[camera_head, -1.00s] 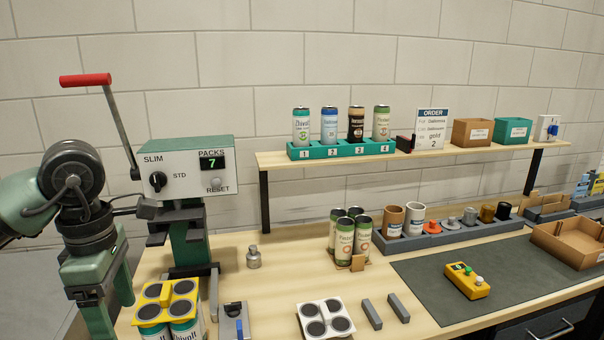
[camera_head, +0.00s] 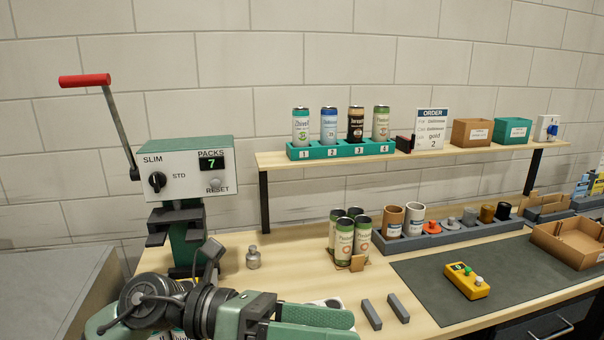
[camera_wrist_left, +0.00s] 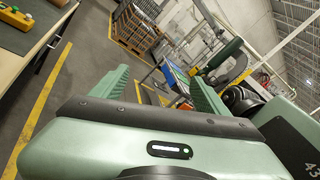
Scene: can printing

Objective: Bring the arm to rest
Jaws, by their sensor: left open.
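My left arm crosses the bottom left of the head view. Its green gripper (camera_head: 335,323) points to the right, low in front of the bench. In the left wrist view the two green fingers stand wide apart with an empty gap (camera_wrist_left: 160,88) between them. Nothing is held. The arm covers the yellow-topped can pack, of which only slivers show. It also covers most of the white can carrier. My right gripper is not in view.
The press (camera_head: 187,172) with its red-handled lever stands behind the arm. Green cans (camera_head: 343,240), a metal weight (camera_head: 253,257), grey bars (camera_head: 371,314) and a yellow button box (camera_head: 466,281) stand on the bench. The wrist view shows open floor (camera_wrist_left: 75,75).

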